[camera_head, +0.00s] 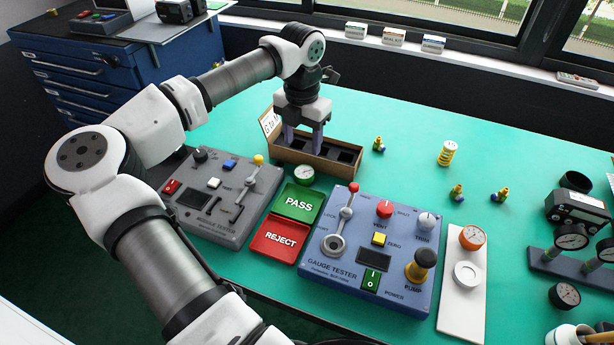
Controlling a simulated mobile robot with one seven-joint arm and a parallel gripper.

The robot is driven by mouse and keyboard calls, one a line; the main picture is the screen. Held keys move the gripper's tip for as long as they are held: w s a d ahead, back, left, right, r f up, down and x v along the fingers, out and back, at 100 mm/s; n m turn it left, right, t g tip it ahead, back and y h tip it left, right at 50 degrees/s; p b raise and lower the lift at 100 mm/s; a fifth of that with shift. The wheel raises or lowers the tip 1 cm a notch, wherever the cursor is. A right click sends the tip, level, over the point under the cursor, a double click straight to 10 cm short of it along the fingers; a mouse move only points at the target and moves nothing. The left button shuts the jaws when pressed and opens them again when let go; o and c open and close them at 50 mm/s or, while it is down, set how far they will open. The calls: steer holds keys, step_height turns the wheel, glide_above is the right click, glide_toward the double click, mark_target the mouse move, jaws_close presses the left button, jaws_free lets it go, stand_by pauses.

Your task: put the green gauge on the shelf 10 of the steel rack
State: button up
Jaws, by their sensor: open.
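My gripper (303,138) points down with its two purple fingers apart, over the open cardboard box (338,168) with dark compartments. I see nothing held between the fingers. A small round gauge (304,177) with a pale, slightly greenish dial and dark green rim lies just in front of the box, at the upper edge of the green PASS tray (298,203). It is below and in front of the fingers, apart from them. I cannot be sure of its colour. No steel rack or shelf number 10 shows in this view.
The blue gauge tester (370,255) and grey module tester (222,195) flank the PASS and red REJECT (280,238) trays. An orange gauge (472,237) sits on a white plate. Brass fittings and a yellow spring (447,153) stand on the green bench. The right back is mostly clear.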

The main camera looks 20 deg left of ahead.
mark_target(303, 173)
step_height(303, 173, down, 6)
steer(key=shift+p, duration=0.45)
steer(key=shift+s+d+f+p, duration=0.1)
steer(key=shift+f+p, duration=0.4)
steer(key=shift+f, duration=0.85)
steer(key=shift+s+d+f+p, duration=0.1)
steer(key=shift+f+p, duration=0.4)
steer(key=shift+f, duration=0.8)
steer(key=c, duration=0.8)
steer(key=shift+c, duration=0.4)
steer(key=shift+r, duration=0.15)
step_height(303, 173, up, 20)
steer(key=b, duration=0.3)
steer(key=shift+b, duration=0.3)
